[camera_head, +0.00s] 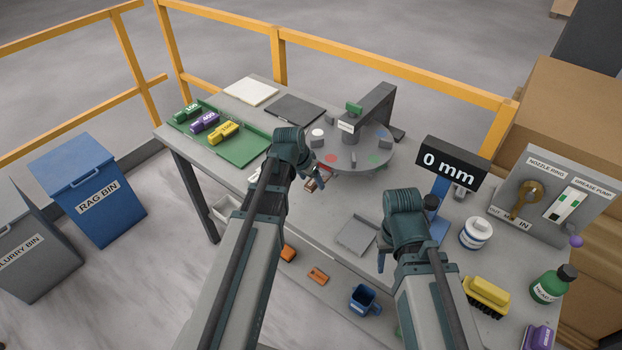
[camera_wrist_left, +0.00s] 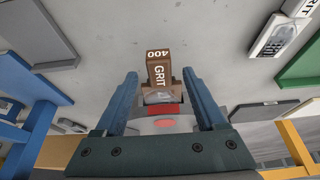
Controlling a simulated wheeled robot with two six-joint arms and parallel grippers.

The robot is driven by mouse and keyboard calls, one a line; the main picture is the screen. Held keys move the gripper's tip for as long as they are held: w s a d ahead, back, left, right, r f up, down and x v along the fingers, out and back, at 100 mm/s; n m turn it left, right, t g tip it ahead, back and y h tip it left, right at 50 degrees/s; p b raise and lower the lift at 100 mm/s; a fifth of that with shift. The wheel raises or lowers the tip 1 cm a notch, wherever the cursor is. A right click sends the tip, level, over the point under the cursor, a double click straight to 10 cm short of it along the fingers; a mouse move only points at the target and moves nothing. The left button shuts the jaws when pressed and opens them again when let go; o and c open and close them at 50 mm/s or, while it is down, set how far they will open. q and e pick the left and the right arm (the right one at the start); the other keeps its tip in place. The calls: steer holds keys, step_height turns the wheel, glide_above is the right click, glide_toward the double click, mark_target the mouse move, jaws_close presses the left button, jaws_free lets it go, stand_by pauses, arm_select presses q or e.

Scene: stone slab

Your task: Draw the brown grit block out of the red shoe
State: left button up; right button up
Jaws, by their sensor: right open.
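The brown grit block (camera_wrist_left: 160,74), marked GRIT 400, lies between the fingers of my left gripper (camera_wrist_left: 160,73) in the left wrist view. A gap shows on its left side, and the fingers look open around it. The red shoe (camera_wrist_left: 164,109) is directly behind the block, partly hidden by it and the gripper. In the head view the block (camera_head: 311,185) shows small at the front edge of the round grey plate, below my left gripper (camera_head: 313,177). My right gripper (camera_head: 383,254) is open and empty over the front of the table, right of the grey tray.
The round plate (camera_head: 350,160) has coloured spots and a grey arm over it. A green tray (camera_head: 235,150) with several labelled blocks stands left. A 0 mm display (camera_head: 450,163), white tub (camera_head: 475,233), yellow brush (camera_head: 487,292) and green bottle (camera_head: 551,285) crowd the right.

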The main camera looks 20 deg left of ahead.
arm_select(q)
steer(key=shift+r, duration=0.1)
arm_select(e)
steer(key=shift+r, duration=0.15)
arm_select(q)
steer(key=p+v, duration=1.2)
steer(key=v, duration=0.1)
steer(key=shift+r+p, duration=0.3)
steer(key=shift+p, duration=0.1)
arm_select(e)
step_height(320, 180, up, 12)
steer(key=shift+r, duration=0.25)
arm_select(q)
steer(key=s+d+f+g+y+b, duration=0.1)
steer(key=s+d+f+g+b, duration=0.1)
steer(key=s+d, duration=0.5)
steer(key=s+d+f+g+y+b, duration=0.2)
steer(key=s+d+f+b, duration=0.3)
steer(key=s+d, duration=0.3)
steer(key=shift+d+f+g, duration=0.4)
steer(key=shift+d+f, duration=0.3)
steer(key=shift+d, duration=0.1)
arm_select(e)
step_height(320, 180, down, 7)
steer(key=shift+r, duration=0.1)
